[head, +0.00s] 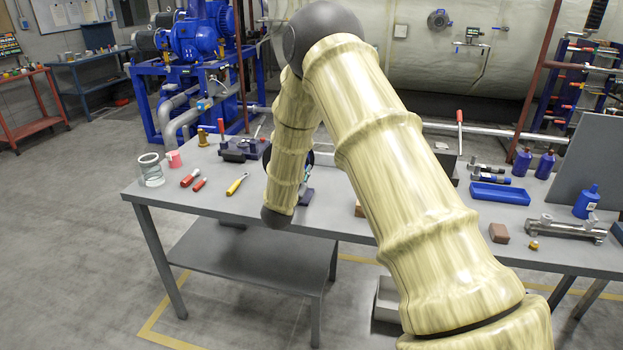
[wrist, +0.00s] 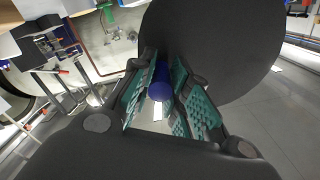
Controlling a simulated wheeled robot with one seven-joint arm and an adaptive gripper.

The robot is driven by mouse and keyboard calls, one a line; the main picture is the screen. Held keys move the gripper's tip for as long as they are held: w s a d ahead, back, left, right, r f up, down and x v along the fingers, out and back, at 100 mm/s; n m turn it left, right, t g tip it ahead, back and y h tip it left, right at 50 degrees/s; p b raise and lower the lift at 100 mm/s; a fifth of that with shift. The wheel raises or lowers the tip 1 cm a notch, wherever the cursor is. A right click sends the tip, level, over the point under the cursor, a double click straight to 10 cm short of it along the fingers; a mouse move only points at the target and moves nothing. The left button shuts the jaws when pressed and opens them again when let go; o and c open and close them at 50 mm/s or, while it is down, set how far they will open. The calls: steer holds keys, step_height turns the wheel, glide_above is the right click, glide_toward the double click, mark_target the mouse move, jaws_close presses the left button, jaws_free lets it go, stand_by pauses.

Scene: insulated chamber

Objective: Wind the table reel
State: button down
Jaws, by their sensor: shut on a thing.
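The table reel shows in the wrist view as a large dark round disc (wrist: 225,45) that fills the upper right. A blue rounded handle (wrist: 160,91) stands beside the disc's face. My gripper (wrist: 158,82) has its teal-padded fingers on either side of this handle and is shut on it. In the head view my arm hides most of the reel. My gripper is mostly hidden there.
A yellow-handled tool (head: 237,184), red-handled tools (head: 191,178) and a glass jar (head: 151,172) lie left of my arm. A blue tray (head: 499,193), blue bottles (head: 544,164) and a brown block (head: 499,233) are to the right. The bench's front left is clear.

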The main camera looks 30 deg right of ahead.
steer(key=f+m+b, duration=0.2)
steer(key=m+b, duration=0.1)
steer(key=b, duration=0.2)
steer(key=w+a+f+m+b, duration=0.1)
steer(key=f+m+b, duration=0.1)
steer(key=m+b, duration=0.2)
steer(key=f+m+b, duration=0.2)
steer(key=m+b, duration=0.1)
steer(key=b, duration=0.4)
steer(key=shift+w+a+f+m, duration=0.15)
steer(key=shift+w+a+m, duration=0.1)
steer(key=shift+m, duration=0.15)
steer(key=m+b, duration=0.2)
steer(key=b, duration=0.1)
steer(key=w+a+f+m+b, duration=0.1)
steer(key=m+b, duration=0.1)
steer(key=b, duration=0.1)
steer(key=shift+w+a, duration=0.2)
steer(key=m+b, duration=0.1)
steer(key=b, duration=0.1)
steer(key=w+a+m+b, duration=0.1)
steer(key=m+b, duration=0.1)
steer(key=shift+f, duration=0.1)
steer(key=shift+w+a+m+b, duration=0.3)
steer(key=shift+a+m+b, duration=0.05)
steer(key=shift+m+b, duration=0.5)
steer(key=shift+r, duration=0.2)
